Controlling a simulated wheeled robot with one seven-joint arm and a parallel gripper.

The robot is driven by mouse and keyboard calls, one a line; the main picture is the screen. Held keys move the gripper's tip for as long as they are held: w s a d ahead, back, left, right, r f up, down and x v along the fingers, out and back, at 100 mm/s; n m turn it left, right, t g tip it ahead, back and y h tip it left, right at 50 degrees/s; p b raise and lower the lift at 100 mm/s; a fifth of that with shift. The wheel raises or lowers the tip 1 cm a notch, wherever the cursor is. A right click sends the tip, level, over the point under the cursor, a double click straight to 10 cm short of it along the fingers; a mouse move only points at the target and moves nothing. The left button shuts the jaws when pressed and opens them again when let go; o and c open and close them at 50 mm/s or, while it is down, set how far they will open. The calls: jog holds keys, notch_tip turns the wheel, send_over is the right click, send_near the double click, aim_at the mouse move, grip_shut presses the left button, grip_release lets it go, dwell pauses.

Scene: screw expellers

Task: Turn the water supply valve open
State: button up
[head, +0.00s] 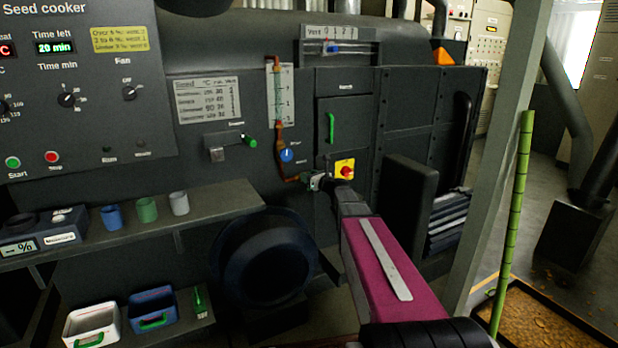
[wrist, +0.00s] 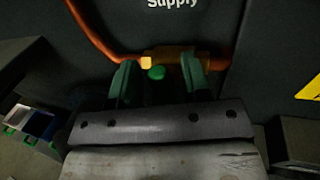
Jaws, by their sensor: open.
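The supply valve shows in the wrist view as a brass body (wrist: 170,58) on an orange copper pipe (wrist: 95,38), under a label ending in "Supply". A small green handle (wrist: 156,73) sticks out from it towards me. My gripper (wrist: 158,68) is open, with one green finger on each side of the handle. Gaps show between the handle and both fingers, and I cannot see contact. In the head view my gripper (head: 314,181) is at the lower end of the copper pipe (head: 281,140), and it hides the valve there.
A blue knob (head: 287,155) is just above left of my gripper. A red knob on a yellow plate (head: 344,169) is close on the right. A shelf (head: 215,203) with cups lies left. A grey post (head: 500,150) stands right of my arm.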

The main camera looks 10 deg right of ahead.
grip_shut()
jog(key=shift+s+a+f+n+g+h, duration=0.15)
jog(key=shift+a+f+n+h, duration=0.5)
jog(key=shift+n, duration=1.8)
jog(key=shift+s+a+f+n+g+h, duration=0.1)
jog(key=shift+s+a+f+n+h, duration=0.15)
jog(key=shift+n+h, duration=1.55)
jog(key=shift+s+a+f+n+g+h, duration=0.15)
jog(key=shift+a+f+n, duration=0.3)
jog(key=shift+n, duration=2.7)
jog(key=shift+f, duration=0.1)
grip_release()
jog(key=shift+w, duration=0.1)
